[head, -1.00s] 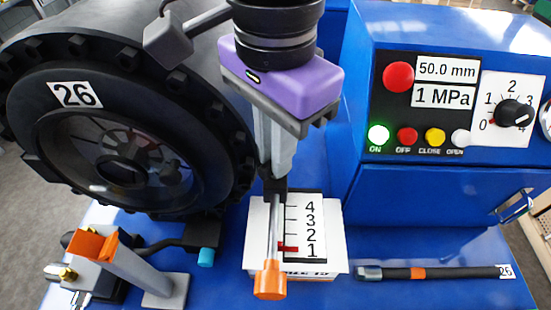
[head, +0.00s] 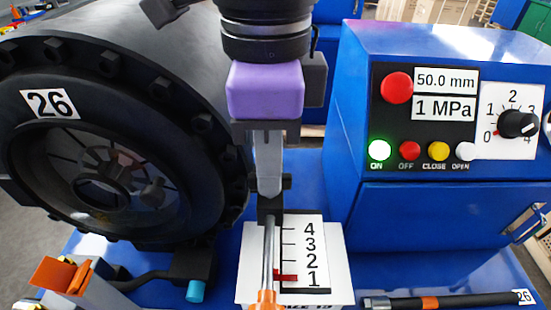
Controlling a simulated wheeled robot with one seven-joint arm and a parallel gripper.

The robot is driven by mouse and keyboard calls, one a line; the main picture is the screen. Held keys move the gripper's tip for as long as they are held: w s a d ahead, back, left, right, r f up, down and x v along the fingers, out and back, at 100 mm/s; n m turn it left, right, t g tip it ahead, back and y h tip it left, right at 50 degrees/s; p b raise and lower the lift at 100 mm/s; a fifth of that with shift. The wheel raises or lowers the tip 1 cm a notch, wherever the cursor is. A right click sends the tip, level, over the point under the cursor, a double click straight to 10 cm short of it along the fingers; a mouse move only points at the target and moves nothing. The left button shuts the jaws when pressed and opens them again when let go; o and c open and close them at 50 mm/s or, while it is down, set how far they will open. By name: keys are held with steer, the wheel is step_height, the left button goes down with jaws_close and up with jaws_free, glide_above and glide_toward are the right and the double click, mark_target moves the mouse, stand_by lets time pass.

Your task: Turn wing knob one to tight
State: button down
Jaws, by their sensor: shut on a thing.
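My gripper (head: 269,212) hangs at the middle of the head view, with its fingers closed on the upper end of a thin metal rod. The rod (head: 268,250) ends at the bottom in an orange handle (head: 266,300), cut by the lower frame edge. It passes in front of the left part of a white gauge box (head: 307,245) numbered 1 to 4, with a red pointer near 1. I cannot tell whether rod and box are joined. No wing knob marked one can be made out. Small brass parts (head: 67,260) show at the lower left, partly hidden by an orange-topped post (head: 60,274).
A blue control cabinet (head: 440,210) stands at the right, with lit green ON lamp (head: 380,150) and a dial (head: 517,124). A black rod tool (head: 460,301) lies at the lower right.

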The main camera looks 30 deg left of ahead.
stand_by(0.4)
steer(key=c, duration=1.5)
jaws_free()
steer(key=shift+r, duration=3.95)
